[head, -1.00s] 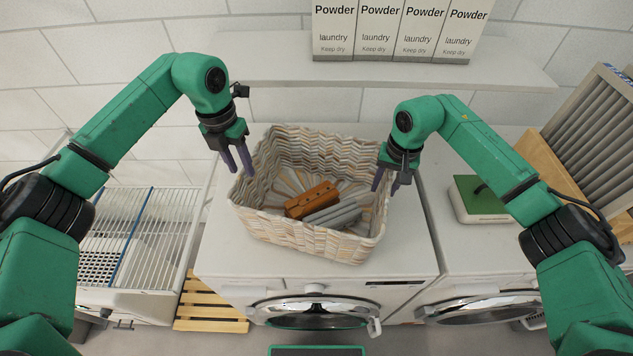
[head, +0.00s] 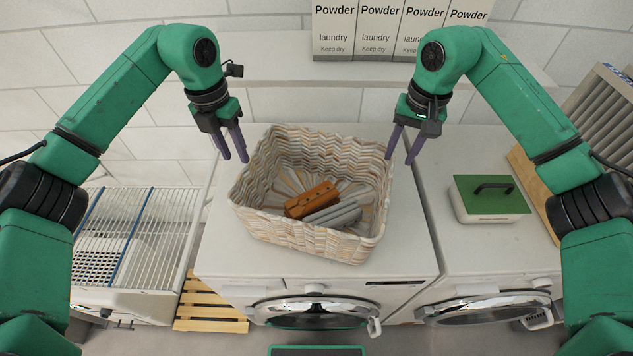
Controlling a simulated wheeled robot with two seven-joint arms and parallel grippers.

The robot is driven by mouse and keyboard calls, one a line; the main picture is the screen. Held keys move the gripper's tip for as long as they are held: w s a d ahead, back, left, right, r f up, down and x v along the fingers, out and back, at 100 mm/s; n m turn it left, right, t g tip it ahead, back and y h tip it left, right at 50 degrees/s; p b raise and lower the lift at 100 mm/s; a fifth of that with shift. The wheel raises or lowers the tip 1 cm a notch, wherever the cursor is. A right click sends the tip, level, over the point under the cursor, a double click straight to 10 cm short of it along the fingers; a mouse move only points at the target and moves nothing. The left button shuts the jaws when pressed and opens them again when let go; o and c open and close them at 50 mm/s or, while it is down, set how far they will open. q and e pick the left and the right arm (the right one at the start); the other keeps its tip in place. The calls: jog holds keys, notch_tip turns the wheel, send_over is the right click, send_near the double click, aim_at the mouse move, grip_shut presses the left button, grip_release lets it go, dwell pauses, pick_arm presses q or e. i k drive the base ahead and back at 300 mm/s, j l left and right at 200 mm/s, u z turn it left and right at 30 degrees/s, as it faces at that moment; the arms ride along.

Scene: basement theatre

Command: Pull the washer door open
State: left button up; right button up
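The washer (head: 405,240) is the white machine in the middle. Its round door (head: 318,312) has a chrome rim and dark glass and shows at the front, near the bottom of the view, with a light handle (head: 375,327) at its right side. I cannot tell whether the door is fully closed. My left gripper (head: 233,158) is open and empty, above the left edge of the washer top. My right gripper (head: 399,160) is open and empty, above the basket's right side. Both are well above and behind the door.
A woven basket (head: 255,219) with a brown brush and grey items stands on the washer. A second machine with a round door (head: 490,306) is at right, with a green-topped box (head: 490,198) on it. A wire rack (head: 150,235) stands left. Powder boxes (head: 375,35) line the shelf.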

aim_at(359, 314)
jog(key=k, duration=1.5)
